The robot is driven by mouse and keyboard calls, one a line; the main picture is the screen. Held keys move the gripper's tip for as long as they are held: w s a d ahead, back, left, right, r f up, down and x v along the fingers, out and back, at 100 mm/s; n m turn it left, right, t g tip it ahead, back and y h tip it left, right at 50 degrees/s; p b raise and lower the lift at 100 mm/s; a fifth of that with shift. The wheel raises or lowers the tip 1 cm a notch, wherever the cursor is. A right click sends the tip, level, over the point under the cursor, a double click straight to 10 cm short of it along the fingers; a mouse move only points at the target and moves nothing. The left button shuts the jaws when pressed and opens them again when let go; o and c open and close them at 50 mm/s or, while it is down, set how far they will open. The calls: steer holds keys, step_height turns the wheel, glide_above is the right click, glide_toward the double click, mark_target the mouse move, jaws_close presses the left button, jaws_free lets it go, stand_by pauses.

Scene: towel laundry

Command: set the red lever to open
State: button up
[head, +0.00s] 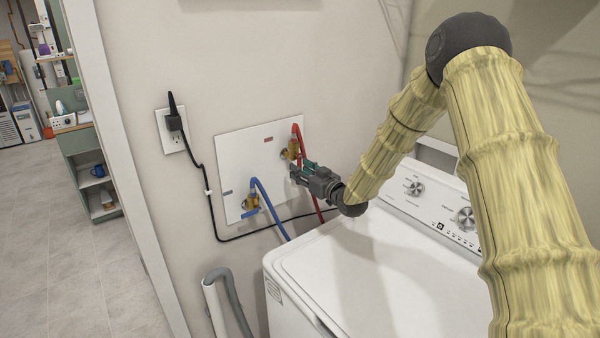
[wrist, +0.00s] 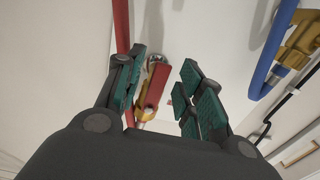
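The red lever (wrist: 157,82) shows in the wrist view between my fingers. My gripper (wrist: 160,80) is open, with one finger on each side of the lever and a visible gap on the right; contact on the left cannot be told. In the head view my gripper (head: 298,172) is at the wall panel, just below the brass valve (head: 291,150) with the red hose (head: 298,130). The lever is hidden there, behind or beside the fingers.
A blue hose (head: 267,205) and second brass valve (head: 251,202) with a blue lever sit lower left on the white panel (head: 235,160). A black cord (head: 207,190) hangs from the outlet (head: 167,130). The white washer (head: 340,260) stands below my gripper.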

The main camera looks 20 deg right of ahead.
steer(key=v, duration=1.2)
steer(key=shift+r, duration=0.15)
